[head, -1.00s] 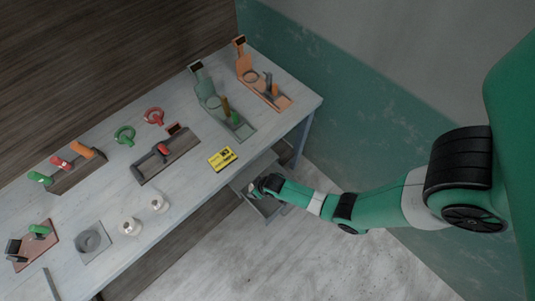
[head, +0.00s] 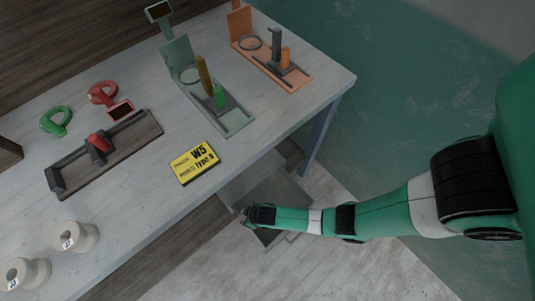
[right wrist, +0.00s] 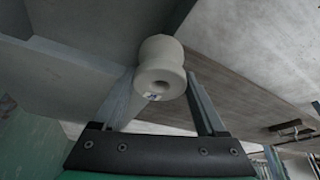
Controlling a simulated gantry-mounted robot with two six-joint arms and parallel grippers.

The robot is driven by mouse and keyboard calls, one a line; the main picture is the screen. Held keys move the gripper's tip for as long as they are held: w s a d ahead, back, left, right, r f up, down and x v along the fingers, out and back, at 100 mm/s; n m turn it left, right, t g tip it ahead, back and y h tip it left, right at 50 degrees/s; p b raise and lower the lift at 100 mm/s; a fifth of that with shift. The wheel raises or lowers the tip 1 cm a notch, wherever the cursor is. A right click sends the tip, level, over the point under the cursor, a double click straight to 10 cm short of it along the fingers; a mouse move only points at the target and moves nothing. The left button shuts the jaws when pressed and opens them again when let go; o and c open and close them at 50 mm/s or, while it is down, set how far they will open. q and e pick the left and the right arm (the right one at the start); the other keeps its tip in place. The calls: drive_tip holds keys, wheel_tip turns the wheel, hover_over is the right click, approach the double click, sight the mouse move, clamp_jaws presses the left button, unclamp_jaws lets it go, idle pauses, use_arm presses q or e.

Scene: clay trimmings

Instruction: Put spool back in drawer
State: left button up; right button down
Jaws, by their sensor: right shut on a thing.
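A pale cream spool (right wrist: 161,70) sits between the fingers of my right gripper (right wrist: 165,98) in the right wrist view, its hollow end facing the camera. The gripper is shut on it. In the head view my right gripper (head: 248,216) is over the front part of the open grey drawer (head: 285,196), below the table edge; the spool cannot be made out there. The arm covers part of the drawer, so its contents cannot be told. My left gripper is not in view.
Two labelled white spools, one nearer (head: 28,273) and one farther (head: 75,237), stand on the pale table (head: 150,215). A yellow sign (head: 195,162) lies near the table edge above the drawer. Green (head: 213,100) and orange (head: 270,52) tool stands stand behind.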

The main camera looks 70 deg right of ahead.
sight(271, 202)
drive_tip(key=shift+s+a+f, duration=0.2)
drive_tip(key=shift+s+a, duration=0.15)
drive_tip(key=shift+a, duration=0.1)
drive_tip(key=s+d+f+b, duration=0.6)
drive_tip(key=s+d+f, duration=0.3)
drive_tip(key=shift+b, duration=0.35)
drive_tip(key=shift+s+d, duration=0.1)
drive_tip(key=shift+d, duration=0.05)
drive_tip(key=shift+s+d+f, duration=0.1)
drive_tip(key=shift+f, duration=0.2)
wheel_tip(271, 202, down, 3)
drive_tip(key=b, duration=0.3)
drive_tip(key=shift+f, duration=0.2)
drive_tip(key=shift+r, duration=0.2)
drive_tip(key=shift+f, duration=0.2)
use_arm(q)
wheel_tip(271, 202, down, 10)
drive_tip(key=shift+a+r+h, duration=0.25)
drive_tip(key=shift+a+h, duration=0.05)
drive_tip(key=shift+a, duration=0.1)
use_arm(e)
unclamp_jaws()
